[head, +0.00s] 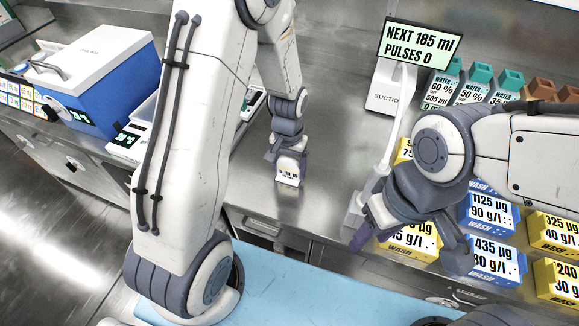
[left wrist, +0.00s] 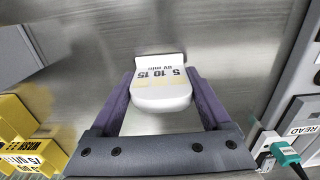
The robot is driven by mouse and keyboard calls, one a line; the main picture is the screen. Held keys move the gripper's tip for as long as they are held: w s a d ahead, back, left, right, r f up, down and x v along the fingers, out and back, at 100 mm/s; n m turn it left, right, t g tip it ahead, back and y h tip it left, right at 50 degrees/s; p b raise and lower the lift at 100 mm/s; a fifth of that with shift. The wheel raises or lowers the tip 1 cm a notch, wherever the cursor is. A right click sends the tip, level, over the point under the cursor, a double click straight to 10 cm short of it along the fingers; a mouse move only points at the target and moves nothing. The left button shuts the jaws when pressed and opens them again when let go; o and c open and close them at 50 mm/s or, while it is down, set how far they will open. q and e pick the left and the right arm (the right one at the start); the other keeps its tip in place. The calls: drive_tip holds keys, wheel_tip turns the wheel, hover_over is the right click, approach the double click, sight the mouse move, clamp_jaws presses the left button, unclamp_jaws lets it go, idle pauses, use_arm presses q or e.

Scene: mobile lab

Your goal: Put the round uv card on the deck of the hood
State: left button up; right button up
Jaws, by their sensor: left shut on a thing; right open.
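The round UV card (head: 288,174) is a small white piece with a rounded end and black print "5 10 15" and "UV min". It also shows in the left wrist view (left wrist: 162,92). My left gripper (head: 287,158) is shut on it, one purple finger on each side. The card is over the bare steel surface (head: 262,205); I cannot tell whether it touches. No hood is clearly recognisable, so I cannot tell whether this steel is its deck. My right gripper (head: 409,246) is open, in front of the box rows at the right.
A suction unit (head: 384,88) with a pale hose and a sign stands at the back, right of the card. Several yellow and blue labelled boxes (head: 492,258) fill the right. A blue cooler with a white lid (head: 100,75) is at the left. Steel around the card is clear.

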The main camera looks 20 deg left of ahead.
use_arm(q)
drive_tip(key=shift+f, duration=0.15)
drive_tip(key=o, duration=1.2)
drive_tip(key=shift+c, duration=0.2)
